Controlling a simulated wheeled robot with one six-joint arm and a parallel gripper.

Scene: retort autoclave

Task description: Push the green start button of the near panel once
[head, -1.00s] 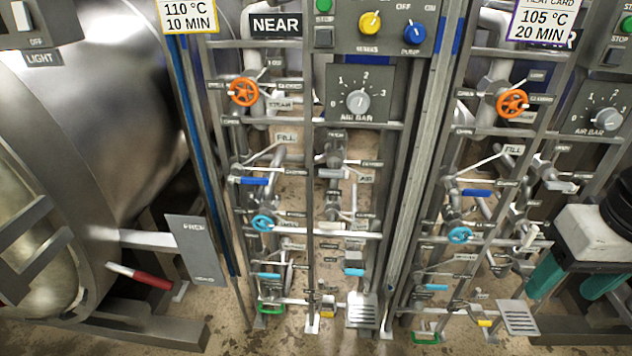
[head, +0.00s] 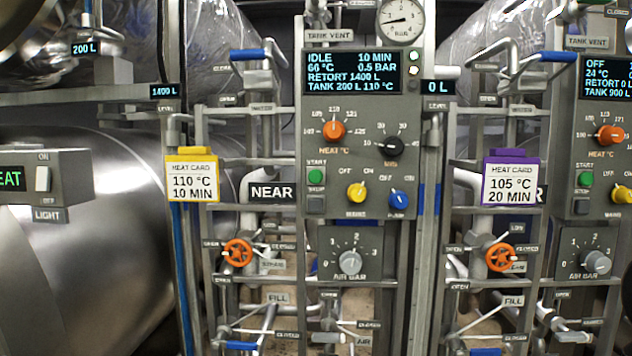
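The near panel (head: 319,233) is a grey control box at the centre of the head view, with a NEAR sign (head: 272,192) at its left. Its green start button (head: 316,177) sits under the word START, above a dark square stop button (head: 316,204). The panel's display (head: 352,72) reads IDLE, 10 MIN, 66 °C, 0.5 BAR, RETORT 1400 L, TANK 200 L 110 °C. My gripper is not in view.
An orange heat knob (head: 334,131), a black minutes knob (head: 391,145), a yellow knob (head: 357,192) and a blue pump knob (head: 399,200) surround the button. A second panel with its own green button (head: 585,178) stands at the right. Pipes and valves fill the space below.

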